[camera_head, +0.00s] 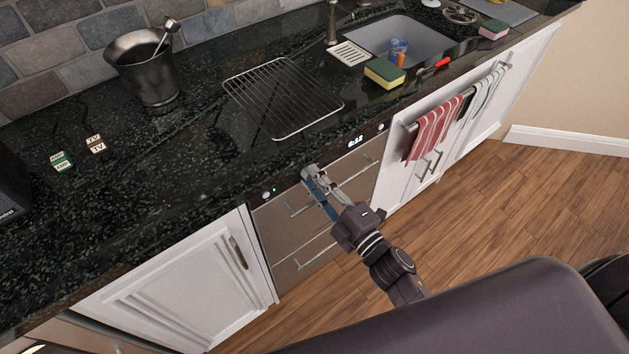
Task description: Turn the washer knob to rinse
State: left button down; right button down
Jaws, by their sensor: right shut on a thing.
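The washer (283,228) is a brushed-metal unit set under the black counter, with a control strip along its top edge. The strip has a lit clock display (355,143), a small green light and small round controls near its two ends. My right gripper (311,174) reaches up from the lower right to the middle of this strip. Its fingers are shut on the washer knob, which they mostly hide. I cannot read the knob's setting or any rinse mark. My left gripper is not in view.
The counter overhangs just above the gripper and holds a wire rack (283,96), a metal bucket (147,66) and a sponge (384,73) near the sink (437,45). Washer handles sit below the strip. Striped towels (433,130) hang at right. The wooden floor (500,200) is clear.

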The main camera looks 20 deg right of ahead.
jog(key=shift+f+n, duration=0.1)
jog(key=shift+n, duration=0.5)
jog(key=c, duration=1.7)
grip_release()
jog(key=shift+o, duration=0.2)
